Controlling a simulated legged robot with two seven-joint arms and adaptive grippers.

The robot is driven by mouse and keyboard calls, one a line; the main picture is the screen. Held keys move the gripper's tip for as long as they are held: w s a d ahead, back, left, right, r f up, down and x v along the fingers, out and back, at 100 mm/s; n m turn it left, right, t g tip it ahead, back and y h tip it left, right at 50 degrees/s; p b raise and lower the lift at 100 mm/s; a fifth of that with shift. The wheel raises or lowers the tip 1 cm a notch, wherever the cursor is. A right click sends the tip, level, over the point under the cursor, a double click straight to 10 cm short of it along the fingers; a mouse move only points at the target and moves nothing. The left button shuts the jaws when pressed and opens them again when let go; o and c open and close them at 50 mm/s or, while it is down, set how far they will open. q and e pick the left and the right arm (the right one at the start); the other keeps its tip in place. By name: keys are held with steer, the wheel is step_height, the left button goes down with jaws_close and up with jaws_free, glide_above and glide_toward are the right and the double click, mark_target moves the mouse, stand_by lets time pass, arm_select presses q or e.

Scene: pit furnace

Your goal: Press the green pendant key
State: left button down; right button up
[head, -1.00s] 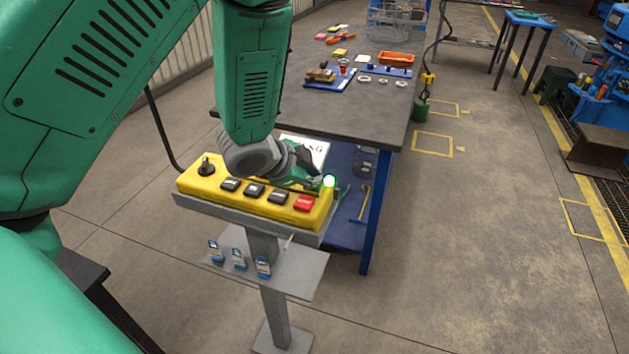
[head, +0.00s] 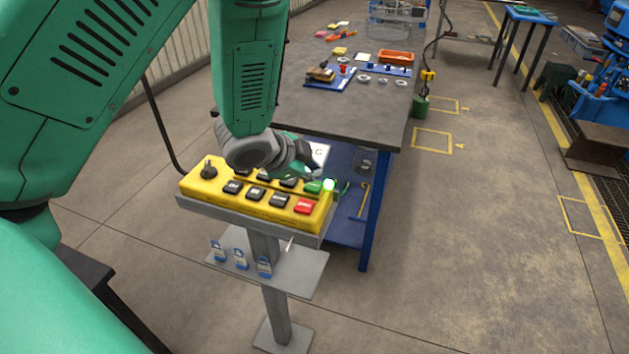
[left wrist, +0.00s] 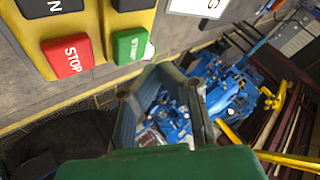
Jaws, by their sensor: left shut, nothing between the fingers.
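The yellow pendant box (head: 192,188) sits on a grey stand in the head view, with a black knob and two rows of keys. The green key (head: 313,187) is at its right end, behind the red key (head: 304,206). A green lamp (head: 329,185) beside it glows. My left gripper (head: 314,174) is shut and empty, just above and behind the green key, partly covering the back row.
A workbench (head: 350,112) with small parts and an orange tray (head: 396,57) stands behind the pendant. A lower shelf (head: 265,271) on the stand holds several small blue-and-grey items. The floor to the right is open.

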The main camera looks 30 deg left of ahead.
mark_target(313, 185)
arm_select(q)
step_height(313, 185, up, 4)
steer(key=p, duration=0.3)
steer(key=shift+r, duration=0.1)
